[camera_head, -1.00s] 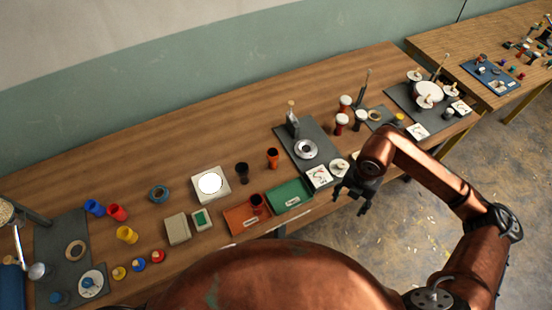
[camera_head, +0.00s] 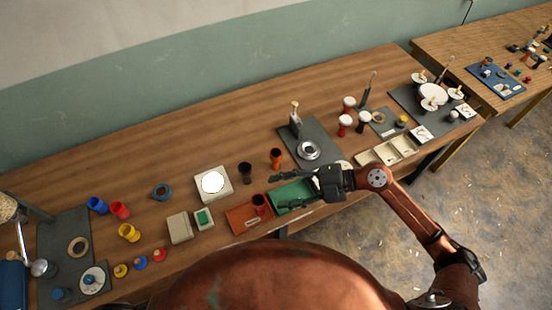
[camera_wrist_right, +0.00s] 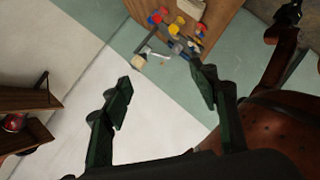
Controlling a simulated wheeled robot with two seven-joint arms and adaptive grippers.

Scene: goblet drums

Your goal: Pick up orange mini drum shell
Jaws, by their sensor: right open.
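The orange mini drum shell (camera_head: 276,157) stands upright on the wooden table, beside a black shell (camera_head: 245,172). My right gripper (camera_head: 279,192) reaches in from the right over the green tray (camera_head: 290,194), just in front of the orange shell and apart from it. Its fingers are spread, point left and hold nothing. In the right wrist view the open fingers (camera_wrist_right: 164,88) frame the wall and far table end; the orange shell is not clear there. My left gripper is not in view.
A red tray (camera_head: 238,219) with a dark shell (camera_head: 259,202) lies left of the green tray. A white scale (camera_head: 213,184) stands left of the black shell. A grey mat (camera_head: 320,137) with a metal stand is to the right. Beige compartments (camera_head: 388,151) lie farther right.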

